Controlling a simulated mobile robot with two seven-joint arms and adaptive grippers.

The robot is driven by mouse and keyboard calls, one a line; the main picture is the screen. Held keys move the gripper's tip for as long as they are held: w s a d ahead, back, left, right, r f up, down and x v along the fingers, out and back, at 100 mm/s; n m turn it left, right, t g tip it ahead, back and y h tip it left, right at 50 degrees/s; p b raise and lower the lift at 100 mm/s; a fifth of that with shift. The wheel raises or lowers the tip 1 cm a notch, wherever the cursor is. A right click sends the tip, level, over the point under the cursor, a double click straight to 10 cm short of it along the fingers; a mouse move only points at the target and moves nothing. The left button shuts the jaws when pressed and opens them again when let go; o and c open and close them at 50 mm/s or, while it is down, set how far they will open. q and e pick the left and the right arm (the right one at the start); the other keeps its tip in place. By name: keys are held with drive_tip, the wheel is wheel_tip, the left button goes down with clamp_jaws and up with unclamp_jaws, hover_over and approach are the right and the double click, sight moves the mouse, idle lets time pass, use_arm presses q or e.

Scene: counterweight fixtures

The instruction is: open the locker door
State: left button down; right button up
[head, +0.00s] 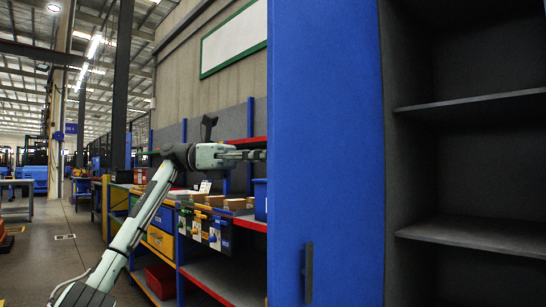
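The blue locker door (325,130) stands tall in the middle of the head view. A dark vertical handle (309,272) sits low on its face. The door is ajar or open: the dark locker interior (455,165) shows to the right of it. My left gripper (252,155) reaches in from the left at mid height, with its fingers pointing right at the door's left edge. The fingertips seem to end at or behind that edge, so contact and finger opening are unclear. The gripper is well above the handle. My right gripper is out of view.
Two grey shelves (480,235) cross the locker interior. Left of the door stands a workbench rack with a red-edged shelf (250,222), small cartons (215,200) and bins (220,235). A clear floor aisle (50,250) lies at the far left.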

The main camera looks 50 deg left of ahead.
use_arm(q)
drive_tip(key=shift+f, duration=0.1)
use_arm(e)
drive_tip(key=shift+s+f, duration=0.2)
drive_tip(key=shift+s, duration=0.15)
use_arm(q)
drive_tip(key=c, duration=1.6)
unclamp_jaws()
drive_tip(key=shift+s+a, duration=0.1)
drive_tip(key=v, duration=1.2)
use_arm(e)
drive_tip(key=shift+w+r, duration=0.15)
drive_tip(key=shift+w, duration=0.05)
